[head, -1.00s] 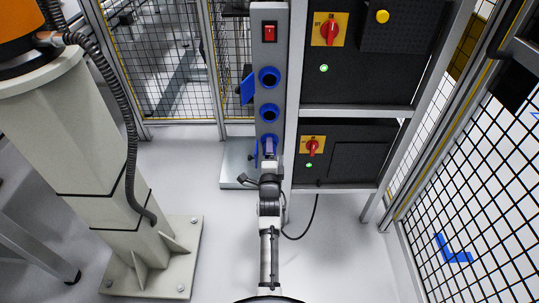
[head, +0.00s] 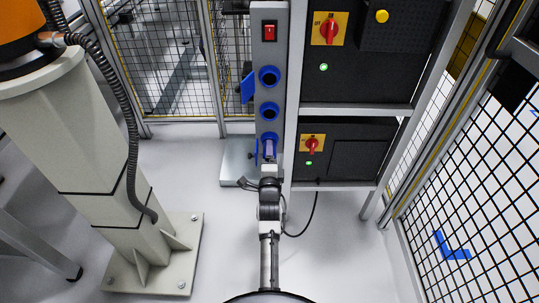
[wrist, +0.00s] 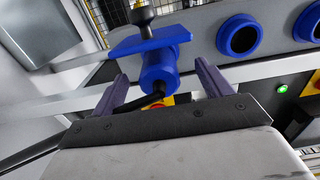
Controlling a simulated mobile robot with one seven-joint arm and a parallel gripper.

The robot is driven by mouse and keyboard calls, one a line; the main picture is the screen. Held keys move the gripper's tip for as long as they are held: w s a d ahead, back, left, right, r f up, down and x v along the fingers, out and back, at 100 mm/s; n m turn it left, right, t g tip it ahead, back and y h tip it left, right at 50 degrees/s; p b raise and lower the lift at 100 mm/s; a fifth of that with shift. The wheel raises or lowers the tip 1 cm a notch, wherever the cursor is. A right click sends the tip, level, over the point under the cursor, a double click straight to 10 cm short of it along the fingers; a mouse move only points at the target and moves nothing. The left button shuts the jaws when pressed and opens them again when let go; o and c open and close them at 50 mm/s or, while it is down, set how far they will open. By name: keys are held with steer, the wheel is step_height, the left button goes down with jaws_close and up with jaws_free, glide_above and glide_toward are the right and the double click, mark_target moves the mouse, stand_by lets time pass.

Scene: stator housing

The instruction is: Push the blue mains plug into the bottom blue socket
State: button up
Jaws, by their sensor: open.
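The blue mains plug (wrist: 158,70) is a short blue cylinder with a black cable leaving its near end. It sits at the bottom blue socket (head: 268,138) on the grey column, in line with it. How deep it sits cannot be told, as the socket's mouth is hidden behind the plug and a blue flap (wrist: 150,40). My gripper (head: 270,150) is open in front of the bottom socket. In the wrist view, the fingers of my gripper (wrist: 162,82) stand on either side of the plug, with visible gaps.
Two empty blue sockets, middle (head: 269,112) and top (head: 269,77), sit above on the column, below a red switch (head: 269,33). Black cabinets (head: 345,155) stand close on the right. The black cable (head: 309,218) loops near the floor. A robot pedestal (head: 95,165) stands left.

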steer(key=shift+s+p, duration=0.4)
steer(key=shift+s, duration=0.6)
steer(key=shift+s, duration=0.25)
